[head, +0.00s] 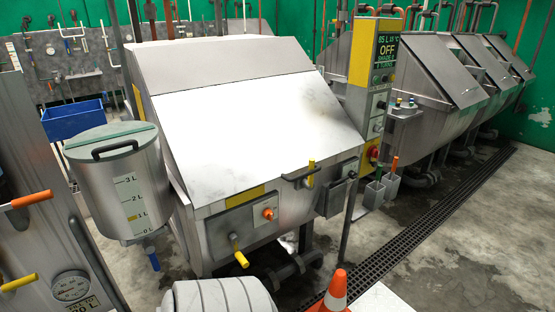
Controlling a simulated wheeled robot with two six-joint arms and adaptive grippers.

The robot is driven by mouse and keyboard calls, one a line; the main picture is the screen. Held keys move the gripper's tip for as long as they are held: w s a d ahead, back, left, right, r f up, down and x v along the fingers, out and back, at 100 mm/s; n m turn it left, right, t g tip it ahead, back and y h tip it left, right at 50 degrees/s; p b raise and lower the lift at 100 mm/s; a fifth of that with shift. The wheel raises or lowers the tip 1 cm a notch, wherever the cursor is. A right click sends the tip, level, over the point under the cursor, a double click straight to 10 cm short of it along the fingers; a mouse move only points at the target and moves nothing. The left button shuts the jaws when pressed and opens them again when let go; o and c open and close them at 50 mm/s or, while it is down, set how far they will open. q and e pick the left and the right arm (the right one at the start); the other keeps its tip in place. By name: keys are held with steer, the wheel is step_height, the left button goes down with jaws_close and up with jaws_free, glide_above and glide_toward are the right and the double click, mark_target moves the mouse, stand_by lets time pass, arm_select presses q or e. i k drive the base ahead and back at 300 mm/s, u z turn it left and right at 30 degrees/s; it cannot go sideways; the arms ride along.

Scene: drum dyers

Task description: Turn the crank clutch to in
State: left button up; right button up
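A steel dyeing drum machine (230,110) with a sloped lid stands in the middle. On its front are a crank with a yellow grip (240,257), low down, and a small plate with an orange knob (268,213). To the right, a dark box (336,196) sits beside a dark bar handle and an upright yellow-gripped lever (311,168). I cannot tell which of these is the crank clutch, and no in or out marking is readable. Neither of my grippers is in view.
A steel measuring tank (118,185) hangs at the machine's left. A control post (376,80) reads OFF. An orange cone (335,292) and a pale ribbed object (218,298) stand in front. A floor grate (425,220) runs along the right; wet floor beyond is clear.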

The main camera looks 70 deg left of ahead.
mark_target(268, 214)
steer(key=u, duration=0.8)
steer(key=i, duration=0.95)
steer(key=u, duration=0.9)
